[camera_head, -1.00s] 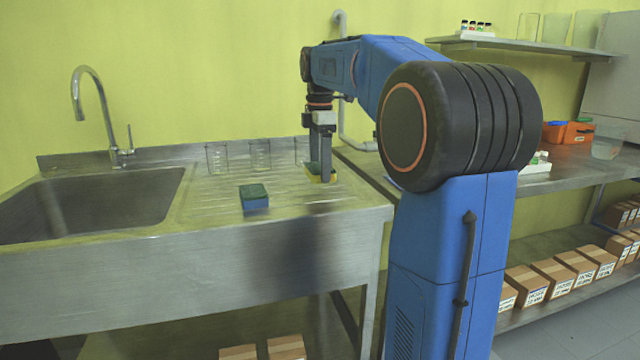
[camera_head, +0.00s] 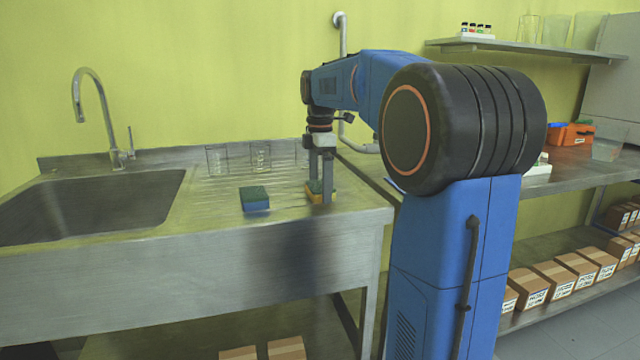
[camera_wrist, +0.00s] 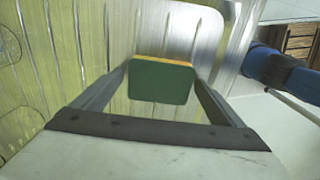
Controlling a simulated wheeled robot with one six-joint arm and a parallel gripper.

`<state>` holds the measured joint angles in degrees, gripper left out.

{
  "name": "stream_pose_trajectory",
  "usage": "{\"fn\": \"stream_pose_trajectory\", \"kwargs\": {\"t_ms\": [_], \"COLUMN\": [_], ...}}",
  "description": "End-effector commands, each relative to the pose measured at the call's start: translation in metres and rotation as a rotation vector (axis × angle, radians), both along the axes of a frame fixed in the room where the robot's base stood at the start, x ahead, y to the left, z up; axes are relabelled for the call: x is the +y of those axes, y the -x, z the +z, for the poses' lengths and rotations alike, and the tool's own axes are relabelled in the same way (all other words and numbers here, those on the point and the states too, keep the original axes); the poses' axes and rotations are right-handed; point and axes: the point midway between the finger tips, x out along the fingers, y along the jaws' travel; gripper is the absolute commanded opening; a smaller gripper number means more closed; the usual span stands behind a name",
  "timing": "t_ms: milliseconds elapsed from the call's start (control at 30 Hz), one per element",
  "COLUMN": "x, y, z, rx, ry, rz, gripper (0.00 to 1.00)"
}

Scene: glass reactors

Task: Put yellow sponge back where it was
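The yellow sponge (camera_head: 313,192), with a dark green top, is between the two fingers of my gripper (camera_head: 320,190) over the right part of the ribbed drainboard. In the wrist view its green face (camera_wrist: 160,84) fills the gap between the fingertips, with a thin yellow-orange edge at the far side. My gripper is shut on it and points down. I cannot tell whether its underside touches the drainboard.
Clear glass beakers (camera_head: 260,157) stand at the back of the drainboard. The sink basin (camera_head: 90,210) and faucet (camera_head: 95,105) are on the left. A metal shelf table (camera_head: 590,165) with an orange box (camera_head: 575,134) is on the right. The drainboard's front right is free.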

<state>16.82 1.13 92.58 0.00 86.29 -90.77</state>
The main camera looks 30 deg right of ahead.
Motion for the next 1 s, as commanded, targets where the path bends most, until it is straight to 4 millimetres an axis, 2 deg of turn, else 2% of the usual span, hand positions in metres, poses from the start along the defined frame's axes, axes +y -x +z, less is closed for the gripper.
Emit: {"fn": "stream_pose_trajectory", "kwargs": {"t_ms": [233, 367, 467, 800, 1000], "x": [0.0, 0.0, 0.0, 0.0, 0.0], "y": [0.0, 0.0, -0.001, -0.001, 0.0], "z": [0.001, 0.008, 0.021, 0.085, 0.112], "rx": [0.0, -0.001, -0.002, -0.001, -0.001], "ry": [0.0, 0.0, 0.001, 0.0, 0.0], "rz": [0.0, 0.0, 0.0, 0.0, 0.0], "gripper": [0.92, 0.92, 0.92, 0.92, 0.92]}}
